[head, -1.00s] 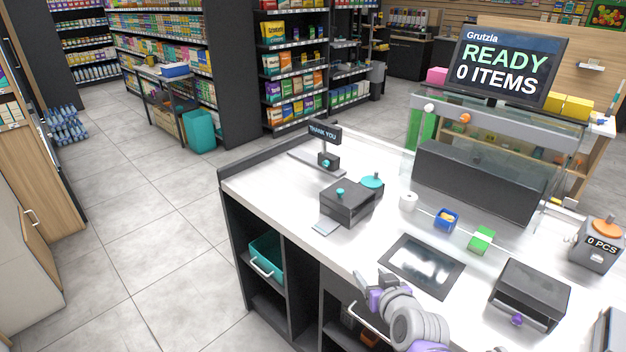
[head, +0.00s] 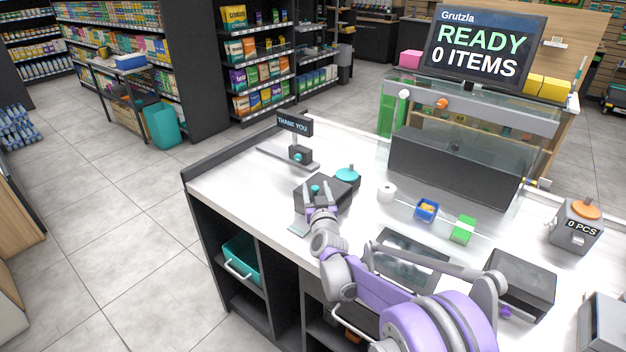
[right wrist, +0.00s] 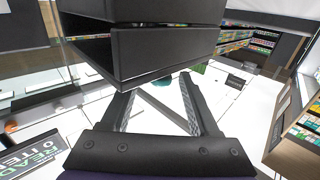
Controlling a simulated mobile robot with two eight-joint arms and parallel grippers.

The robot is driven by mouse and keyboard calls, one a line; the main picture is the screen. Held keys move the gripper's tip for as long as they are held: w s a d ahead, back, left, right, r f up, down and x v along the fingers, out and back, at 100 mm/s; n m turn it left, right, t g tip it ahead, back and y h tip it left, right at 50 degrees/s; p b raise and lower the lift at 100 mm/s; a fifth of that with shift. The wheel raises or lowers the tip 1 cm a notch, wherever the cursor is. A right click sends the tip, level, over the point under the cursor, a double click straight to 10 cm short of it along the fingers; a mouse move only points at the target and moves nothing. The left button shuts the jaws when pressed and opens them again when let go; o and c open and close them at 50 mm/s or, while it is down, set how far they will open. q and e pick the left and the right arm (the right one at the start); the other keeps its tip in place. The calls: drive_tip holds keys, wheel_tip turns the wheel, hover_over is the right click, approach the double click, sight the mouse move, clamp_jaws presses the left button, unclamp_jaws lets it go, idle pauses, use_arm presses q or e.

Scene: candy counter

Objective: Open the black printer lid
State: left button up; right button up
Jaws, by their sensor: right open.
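In the right wrist view the two fingers (right wrist: 160,88) are spread apart with nothing visible held. A large black boxy shape (right wrist: 160,55) fills the top of that view. My left gripper is not in view.
A dark flat panel (head: 410,258) and a black box (head: 522,280) lie to the right.

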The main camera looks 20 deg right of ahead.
sight(314, 181)
drive_tip(key=shift+w+d+p, duration=0.15)
drive_tip(key=shift+w, duration=0.8)
drive_tip(key=shift+w+d+p, duration=0.1)
drive_tip(key=shift+w+p, duration=0.05)
drive_tip(key=shift+w, duration=0.8)
clamp_jaws()
